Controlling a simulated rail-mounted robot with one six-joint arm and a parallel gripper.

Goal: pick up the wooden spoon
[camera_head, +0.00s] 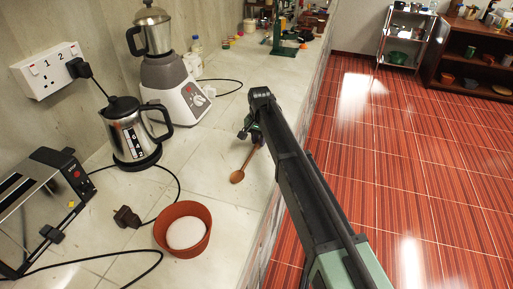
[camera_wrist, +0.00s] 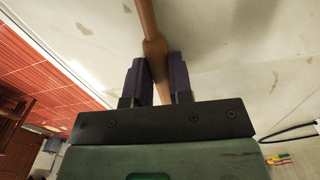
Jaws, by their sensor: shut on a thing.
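The wooden spoon (camera_head: 238,176) is brown with a round bowl, which points toward the camera in the head view. Its handle runs up to my gripper (camera_head: 252,133). In the wrist view the spoon's handle (camera_wrist: 150,30) passes between the two dark fingers of my gripper (camera_wrist: 160,82), which are shut on it. The head view does not show clearly whether the spoon touches the counter (camera_head: 215,215) or is just above it. My arm hides part of the counter's edge.
A terracotta bowl (camera_head: 205,245) with white content stands at the front. A steel kettle (camera_head: 128,135), a blender (camera_head: 168,85) and a toaster (camera_head: 45,205) stand at the left. A black plug (camera_head: 126,217) and cables lie on the counter. The red floor (camera_head: 420,170) is at the right.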

